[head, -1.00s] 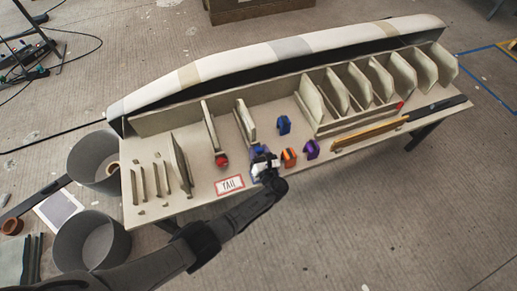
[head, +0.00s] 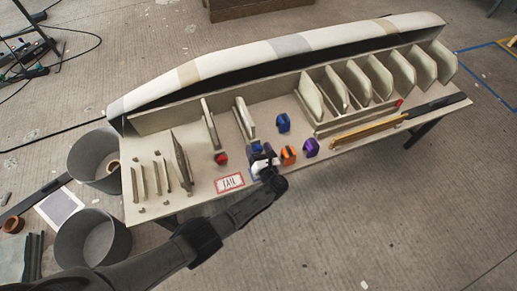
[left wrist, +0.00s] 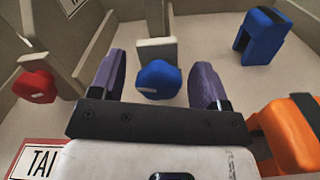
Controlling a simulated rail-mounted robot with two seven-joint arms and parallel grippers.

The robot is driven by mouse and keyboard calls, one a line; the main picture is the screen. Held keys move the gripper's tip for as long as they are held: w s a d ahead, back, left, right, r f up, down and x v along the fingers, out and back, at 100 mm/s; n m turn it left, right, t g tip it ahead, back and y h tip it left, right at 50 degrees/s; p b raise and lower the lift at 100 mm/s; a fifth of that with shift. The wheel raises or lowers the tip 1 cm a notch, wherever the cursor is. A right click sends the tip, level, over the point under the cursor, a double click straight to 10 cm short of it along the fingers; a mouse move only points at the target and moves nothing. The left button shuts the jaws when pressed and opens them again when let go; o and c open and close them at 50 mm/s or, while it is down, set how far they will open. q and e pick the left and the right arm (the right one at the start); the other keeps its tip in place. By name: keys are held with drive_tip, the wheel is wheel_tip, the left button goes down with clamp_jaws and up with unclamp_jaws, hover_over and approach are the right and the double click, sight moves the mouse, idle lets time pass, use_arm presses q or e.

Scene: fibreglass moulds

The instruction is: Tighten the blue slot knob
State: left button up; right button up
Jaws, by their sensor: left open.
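The blue slot knob (left wrist: 158,80) sits at the near end of a pale upright slot plate (left wrist: 156,50) in the left wrist view. A light mark shows on its face. My left gripper (left wrist: 160,88) is open, with one purple finger on each side of the knob and a visible gap on both sides. In the head view my left gripper (head: 264,163) is at the table's front edge, and the knob is mostly hidden by it. My right gripper is not in view.
A red knob (left wrist: 35,86) on another plate is to the left. A blue block (left wrist: 263,36) and an orange block (left wrist: 290,132) are to the right. In the head view a purple block (head: 310,148) stands farther right, and a red-framed label (head: 230,183) lies left of the gripper.

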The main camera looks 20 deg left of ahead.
use_arm(q)
drive_tip(key=shift+s+d+r+p, duration=0.1)
drive_tip(key=shift+s+d+p, duration=0.2)
drive_tip(key=shift+s+d, duration=0.1)
drive_tip(key=p+v, duration=0.3)
drive_tip(key=v, duration=0.9)
drive_tip(key=shift+s+d, duration=0.25)
